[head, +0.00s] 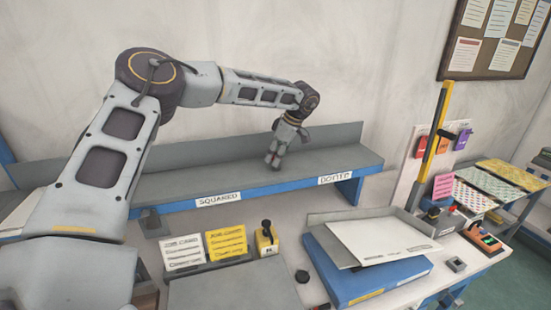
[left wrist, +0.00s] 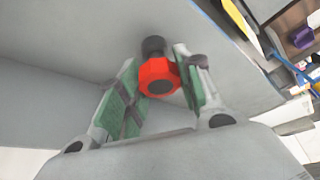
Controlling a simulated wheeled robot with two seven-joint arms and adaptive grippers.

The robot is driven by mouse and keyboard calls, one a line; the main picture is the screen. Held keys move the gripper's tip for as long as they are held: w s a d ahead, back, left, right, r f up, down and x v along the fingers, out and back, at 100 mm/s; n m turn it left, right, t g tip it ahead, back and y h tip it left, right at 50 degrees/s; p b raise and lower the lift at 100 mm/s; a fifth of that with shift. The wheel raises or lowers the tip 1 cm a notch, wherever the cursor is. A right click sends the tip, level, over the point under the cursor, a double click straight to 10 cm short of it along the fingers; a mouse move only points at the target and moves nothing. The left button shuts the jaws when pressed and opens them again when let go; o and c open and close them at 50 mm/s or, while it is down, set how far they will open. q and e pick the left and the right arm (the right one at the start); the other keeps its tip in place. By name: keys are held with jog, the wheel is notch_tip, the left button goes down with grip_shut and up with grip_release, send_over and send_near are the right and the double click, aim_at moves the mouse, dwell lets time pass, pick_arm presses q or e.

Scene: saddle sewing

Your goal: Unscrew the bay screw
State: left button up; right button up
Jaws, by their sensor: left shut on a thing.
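The bay screw, with a red hexagonal body (left wrist: 158,76) and a dark round end, shows in the left wrist view between the green-padded fingers of my left gripper (left wrist: 156,90). The gripper is shut on it. In the head view my left gripper (head: 272,162) points down at the long grey shelf (head: 230,174), near its back wall. The screw is hidden or too small to see there. Whether it is still seated in the shelf or clear of it, I cannot tell. My right gripper is not in view.
The shelf has labels SQUARED (head: 218,198) and DOTTED (head: 336,179) on its blue front edge. A yellow-black post (head: 435,130) rises at the right.

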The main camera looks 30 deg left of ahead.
pick_arm(q)
jog(key=shift+n, duration=0.3)
jog(key=shift+n+g+p, duration=0.5)
jog(key=shift+n+p, duration=0.4)
jog(key=shift+n, duration=0.2)
jog(key=shift+n, duration=0.3)
jog(key=shift+f+n+g+h+p, duration=0.1)
jog(key=shift+n+g+h+p, duration=0.55)
jog(key=shift+n+p, duration=0.75)
jog(key=shift+n, duration=0.3)
jog(key=shift+b, duration=0.3)
